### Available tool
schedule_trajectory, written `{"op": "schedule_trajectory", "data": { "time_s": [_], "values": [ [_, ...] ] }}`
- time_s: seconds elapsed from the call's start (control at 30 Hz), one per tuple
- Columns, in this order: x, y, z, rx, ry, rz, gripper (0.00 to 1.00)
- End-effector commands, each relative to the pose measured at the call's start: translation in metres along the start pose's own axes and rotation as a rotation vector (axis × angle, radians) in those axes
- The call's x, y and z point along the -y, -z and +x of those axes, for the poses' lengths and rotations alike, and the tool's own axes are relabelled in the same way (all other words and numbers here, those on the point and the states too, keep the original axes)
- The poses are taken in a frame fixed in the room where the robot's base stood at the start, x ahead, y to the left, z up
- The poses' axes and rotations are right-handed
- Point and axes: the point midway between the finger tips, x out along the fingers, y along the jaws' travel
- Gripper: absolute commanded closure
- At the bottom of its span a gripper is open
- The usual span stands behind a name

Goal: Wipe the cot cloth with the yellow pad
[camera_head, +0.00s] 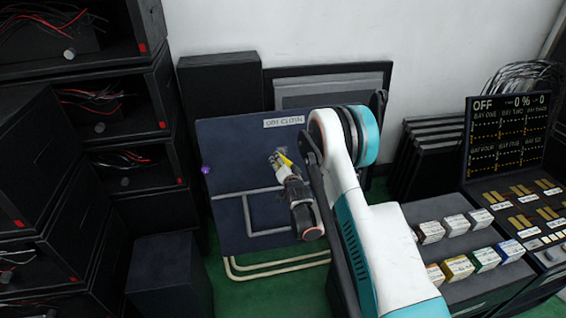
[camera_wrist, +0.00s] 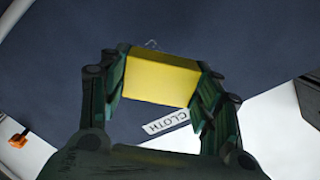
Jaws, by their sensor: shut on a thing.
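The cot cloth (camera_head: 232,150) is a dark blue upright panel with a white label (camera_head: 284,122) at its top edge. In the head view my gripper (camera_head: 281,160) and a bit of the pad (camera_head: 285,159) are in front of the cloth's upper right part. Whether the pad touches the cloth I cannot tell.
Dark racks with red wires (camera_head: 100,100) stand at the left. A control console (camera_head: 510,140) and small coloured boxes (camera_head: 457,268) are at the right. A dark low box (camera_head: 168,275) stands on the green floor left of the cloth. My arm hides the cloth's right side.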

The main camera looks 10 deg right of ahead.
Motion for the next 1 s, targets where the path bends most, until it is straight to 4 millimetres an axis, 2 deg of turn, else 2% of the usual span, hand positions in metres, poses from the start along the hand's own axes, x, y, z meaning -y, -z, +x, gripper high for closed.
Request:
{"op": "schedule_trajectory", "data": {
  "time_s": [0.3, 0.5, 1.0],
  "values": [
    [0.000, 0.000, 0.032, 0.000, 0.000, 0.000, 0.61],
    [0.000, 0.000, 0.046, 0.000, 0.000, 0.000, 0.61],
    [0.000, 0.000, 0.051, 0.000, 0.000, 0.000, 0.61]
  ]
}}
